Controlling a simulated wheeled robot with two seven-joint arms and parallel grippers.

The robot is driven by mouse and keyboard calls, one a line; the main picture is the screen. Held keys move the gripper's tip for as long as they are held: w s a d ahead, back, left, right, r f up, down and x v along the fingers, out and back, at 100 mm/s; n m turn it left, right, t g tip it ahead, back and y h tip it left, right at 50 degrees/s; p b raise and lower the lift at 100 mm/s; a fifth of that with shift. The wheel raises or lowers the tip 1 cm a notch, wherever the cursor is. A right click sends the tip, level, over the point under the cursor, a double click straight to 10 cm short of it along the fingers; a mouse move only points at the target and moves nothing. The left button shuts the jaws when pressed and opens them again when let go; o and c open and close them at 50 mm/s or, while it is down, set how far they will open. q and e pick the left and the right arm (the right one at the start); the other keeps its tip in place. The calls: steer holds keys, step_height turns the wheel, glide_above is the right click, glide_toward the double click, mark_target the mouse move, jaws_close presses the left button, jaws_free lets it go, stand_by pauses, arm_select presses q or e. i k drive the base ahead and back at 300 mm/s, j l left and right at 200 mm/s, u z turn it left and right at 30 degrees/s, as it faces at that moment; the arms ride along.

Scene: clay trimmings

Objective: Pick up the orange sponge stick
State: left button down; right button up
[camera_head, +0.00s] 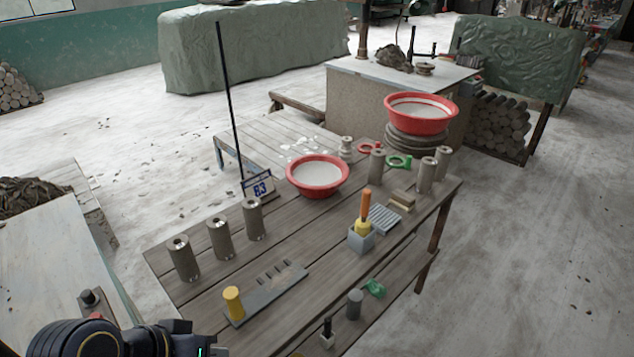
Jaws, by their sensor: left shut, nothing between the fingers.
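The orange sponge stick (365,206) stands upright in a small grey square holder (361,239) on the right half of the wooden table (225,262). Its orange handle points up and its yellow sponge part shows at the holder's rim; the lower end is hidden inside. My left gripper (197,341) is at the bottom left, by the table's near left side, well apart from the stick. It is shut and empty, and partly cut off by the picture's bottom edge. My right gripper is not in view.
A grey slotted board (268,293) with a yellow cylinder (233,301) lies between my gripper and the holder. Grey cylinders (219,237) stand at the left. A ribbed grey block (384,218) is beside the holder. A red bowl (317,176) sits at the back.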

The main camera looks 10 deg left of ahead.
mark_target(363, 224)
steer(key=u, duration=0.75)
steer(key=i+l+u, duration=0.1)
steer(key=u, duration=0.35)
steer(key=l+u, duration=0.6)
steer(key=u, duration=0.25)
steer(key=l+u, duration=0.25)
steer(key=u, duration=0.2)
steer(key=k+l+u, duration=0.1)
steer(key=u, duration=0.35)
steer(key=k+l+u, duration=0.15)
steer(key=k+l, duration=0.2)
steer(key=l, duration=0.35)
steer(key=k+l+u, duration=0.2)
steer(key=k+l, duration=0.2)
steer(key=l, duration=0.25)
steer(key=k+l+u, duration=0.15)
steer(key=k+l, duration=0.3)
steer(key=l, duration=0.15)
